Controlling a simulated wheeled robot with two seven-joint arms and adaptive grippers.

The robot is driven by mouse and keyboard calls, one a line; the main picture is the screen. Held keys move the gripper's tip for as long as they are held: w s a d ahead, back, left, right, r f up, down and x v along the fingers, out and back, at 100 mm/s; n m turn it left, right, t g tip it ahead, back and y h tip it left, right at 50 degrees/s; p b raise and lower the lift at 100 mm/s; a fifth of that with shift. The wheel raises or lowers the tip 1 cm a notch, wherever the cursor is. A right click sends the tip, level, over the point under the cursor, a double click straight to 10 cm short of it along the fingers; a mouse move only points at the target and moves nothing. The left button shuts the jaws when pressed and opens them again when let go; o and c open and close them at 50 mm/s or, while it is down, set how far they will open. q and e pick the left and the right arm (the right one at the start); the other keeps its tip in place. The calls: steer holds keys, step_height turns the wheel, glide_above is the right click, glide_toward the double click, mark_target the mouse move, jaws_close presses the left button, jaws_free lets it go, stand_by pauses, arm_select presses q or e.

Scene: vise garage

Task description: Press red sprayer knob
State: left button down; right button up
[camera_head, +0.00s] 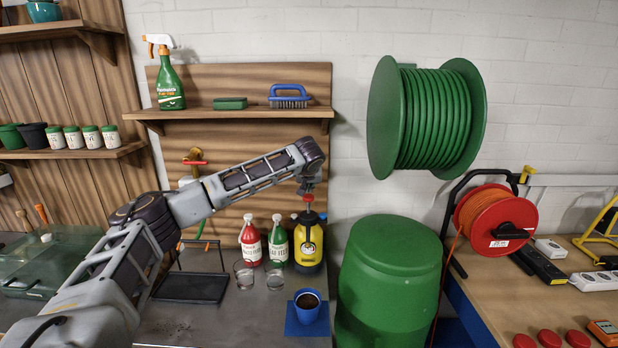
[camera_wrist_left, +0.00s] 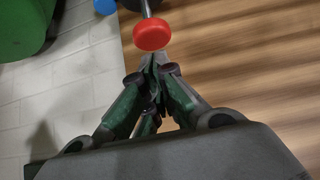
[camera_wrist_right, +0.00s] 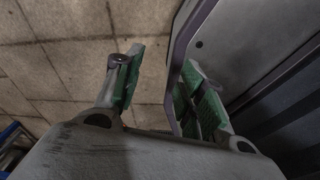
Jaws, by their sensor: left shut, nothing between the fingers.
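The yellow sprayer (camera_head: 308,247) with a black top stands upright on the bench, at the back against the wooden panel. Its red knob (camera_head: 308,197) sticks up at the top. My left gripper (camera_head: 308,186) is shut and empty, pointing down just above the knob. In the left wrist view the red knob (camera_wrist_left: 151,34) shows just beyond the closed fingertips (camera_wrist_left: 153,58); I cannot tell whether they touch. My right gripper (camera_wrist_right: 157,78) shows only in its own wrist view, with its fingers apart and a grey panel edge close by them.
Red (camera_head: 250,243) and green (camera_head: 277,242) bottles stand left of the sprayer, with clear glasses before them. A blue mug (camera_head: 307,303) stands in front. A large green bin (camera_head: 391,285) is close on the right. A shelf (camera_head: 225,113) hangs above.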

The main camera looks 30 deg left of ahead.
mark_target(309, 197)
arm_select(q)
steer(key=shift+f, duration=0.85)
steer(key=shift+f+b, duration=0.35)
steer(key=shift+f, duration=1.1)
steer(key=shift+s+f, duration=0.1)
steer(key=shift+f, duration=0.45)
arm_select(e)
steer(key=shift+s+d+f, duration=0.15)
steer(key=shift+d+f, duration=0.25)
steer(key=shift+d, duration=0.2)
steer(key=shift+a+r, duration=0.1)
